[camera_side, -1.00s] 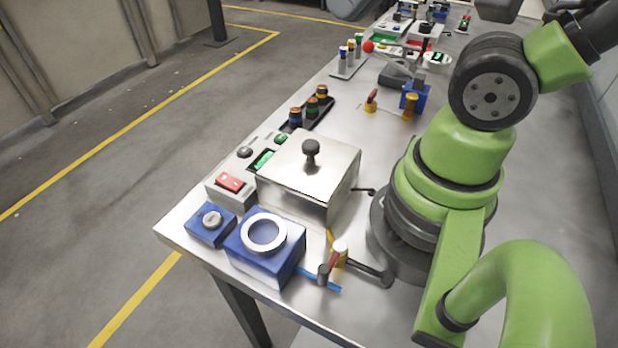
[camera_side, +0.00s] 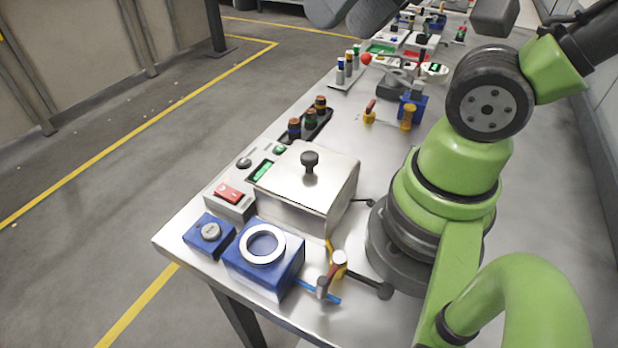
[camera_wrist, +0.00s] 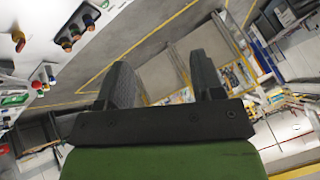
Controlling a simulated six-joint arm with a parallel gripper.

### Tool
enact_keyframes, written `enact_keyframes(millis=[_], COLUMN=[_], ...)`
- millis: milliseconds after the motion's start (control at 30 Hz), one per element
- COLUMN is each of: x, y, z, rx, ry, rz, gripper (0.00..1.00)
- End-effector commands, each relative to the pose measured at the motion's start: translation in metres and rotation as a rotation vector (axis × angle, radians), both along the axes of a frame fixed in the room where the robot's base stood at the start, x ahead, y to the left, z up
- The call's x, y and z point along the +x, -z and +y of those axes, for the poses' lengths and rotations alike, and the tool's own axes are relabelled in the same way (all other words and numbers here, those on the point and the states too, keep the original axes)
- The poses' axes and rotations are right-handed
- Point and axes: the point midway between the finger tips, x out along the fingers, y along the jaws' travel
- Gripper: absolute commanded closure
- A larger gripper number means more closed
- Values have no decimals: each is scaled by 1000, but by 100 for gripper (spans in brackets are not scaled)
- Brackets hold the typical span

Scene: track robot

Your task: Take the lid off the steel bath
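The steel bath (camera_side: 290,217) stands near the front of the bench in the side view, beside my arm's base. Its flat steel lid (camera_side: 285,178) lies on top, with a dark round knob (camera_side: 310,161) upright in the middle. In the wrist view my gripper (camera_wrist: 165,75) shows two dark fingers spread wide apart with nothing between them. It points out over the floor and far room, and the bath is not in that view. In the side view only dark parts of my arm's end show at the top edge; the fingertips cannot be made out there.
A control panel with a red switch (camera_side: 229,193) adjoins the bath's left. A blue block with a white ring (camera_side: 263,246) and a small blue box (camera_side: 209,235) stand in front. A rack of dark bottles (camera_side: 310,122) is behind.

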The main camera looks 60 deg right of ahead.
Motion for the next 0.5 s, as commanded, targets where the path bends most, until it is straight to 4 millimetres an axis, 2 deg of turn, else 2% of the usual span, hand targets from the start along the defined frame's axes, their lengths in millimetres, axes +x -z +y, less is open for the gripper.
enact_keyframes(millis=[333, 500], x=[4, 23], y=[3, 24], z=[-1, -5], rx=[-29, -185], ry=[-32, -220], rz=[27, 166], gripper=[39, 39])
